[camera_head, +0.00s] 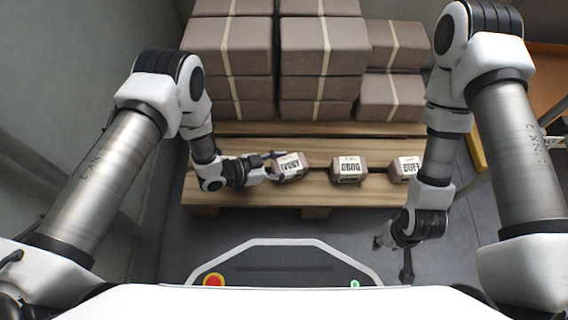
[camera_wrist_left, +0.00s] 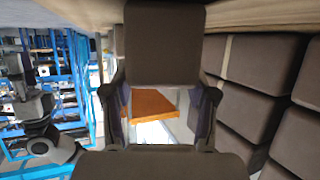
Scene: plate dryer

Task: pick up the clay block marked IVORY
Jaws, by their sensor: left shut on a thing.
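The clay block marked IVORY (camera_head: 290,167) is at the left end of the front row on the wooden pallet, slightly tilted. My left gripper (camera_head: 271,165) comes from the left and is shut on it. In the left wrist view the dark brown block (camera_wrist_left: 165,45) sits between the fingers of my left gripper (camera_wrist_left: 163,88). I cannot tell whether the block touches the pallet. My right gripper (camera_head: 391,258) is apart from the blocks, in front of the pallet at the right, with its fingers spread and nothing between them.
Two similar blocks, one marked like ODOG (camera_head: 347,169) and one marked BUFF (camera_head: 406,168), stand to the right on the pallet (camera_head: 325,196). Stacked brown packages with pale straps (camera_head: 320,48) fill the back. Grey floor (camera_head: 300,230) lies clear in front.

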